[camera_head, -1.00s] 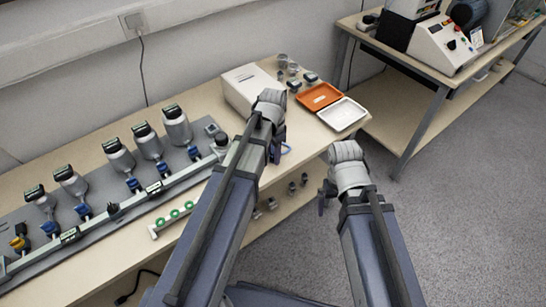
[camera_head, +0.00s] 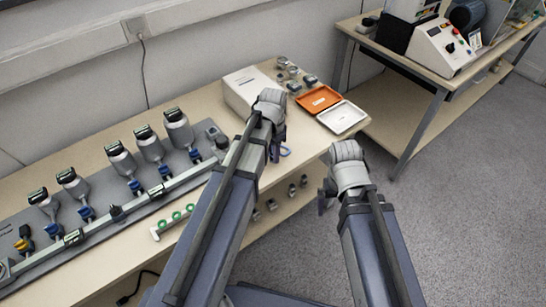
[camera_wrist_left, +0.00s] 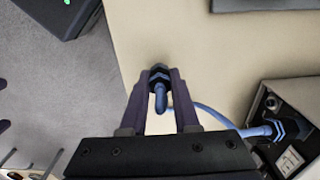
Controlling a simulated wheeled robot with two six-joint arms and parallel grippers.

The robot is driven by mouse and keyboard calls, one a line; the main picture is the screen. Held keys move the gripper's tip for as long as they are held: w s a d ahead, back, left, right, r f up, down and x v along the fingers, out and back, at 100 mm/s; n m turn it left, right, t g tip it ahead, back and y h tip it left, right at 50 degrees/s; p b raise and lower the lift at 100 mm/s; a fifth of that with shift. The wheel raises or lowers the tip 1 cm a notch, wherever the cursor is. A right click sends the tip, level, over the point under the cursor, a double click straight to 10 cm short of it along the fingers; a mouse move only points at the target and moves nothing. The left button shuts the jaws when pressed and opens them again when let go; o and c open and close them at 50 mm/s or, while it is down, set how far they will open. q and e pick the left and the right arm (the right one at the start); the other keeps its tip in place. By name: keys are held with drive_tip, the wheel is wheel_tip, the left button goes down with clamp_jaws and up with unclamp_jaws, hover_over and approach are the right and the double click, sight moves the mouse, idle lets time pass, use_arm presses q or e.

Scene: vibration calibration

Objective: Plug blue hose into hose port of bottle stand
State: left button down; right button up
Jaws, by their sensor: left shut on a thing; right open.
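My left gripper (camera_wrist_left: 158,98) is shut on the blue hose (camera_wrist_left: 205,112) near its dark blue end fitting, which sits between the fingertips. The hose curves right to a blue connector (camera_wrist_left: 265,130) at a grey box. In the head view a short bit of blue hose (camera_head: 286,151) shows beside my left gripper (camera_head: 277,152), above the table's front edge. The grey bottle stand (camera_head: 100,222) lies along the table to the left, with several upturned bottles and blue fittings. Its hose port cannot be made out. My right gripper (camera_head: 323,198) is open and empty, right of the table.
A white box (camera_head: 245,88), an orange tray (camera_head: 319,99) and a white tray (camera_head: 342,117) stand at the table's back right. A rack with green rings (camera_head: 175,218) lies near the front edge. A second bench with machines (camera_head: 440,45) is at upper right.

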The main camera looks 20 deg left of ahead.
use_arm(q)
drive_tip(key=shift+r+p, duration=1.45)
drive_tip(key=shift+r, duration=0.3)
drive_tip(key=shift+a, duration=0.1)
wheel_tip(320, 180, up, 4)
drive_tip(key=p, duration=0.4)
hover_over(213, 131)
drive_tip(key=shift+w+a+r, duration=0.1)
drive_tip(key=shift+a+r, duration=0.1)
drive_tip(key=shift+f+b, duration=0.6)
drive_tip(key=shift+f, duration=0.2)
drive_tip(key=shift+d+f+b, duration=0.1)
drive_tip(key=shift+f+b, duration=0.8)
drive_tip(key=shift+f, duration=0.05)
drive_tip(key=shift+f, duration=0.15)
drive_tip(key=shift+f+b, duration=0.25)
drive_tip(key=shift+b, duration=0.2)
drive_tip(key=shift+f+b, duration=0.6)
idle(1.4)
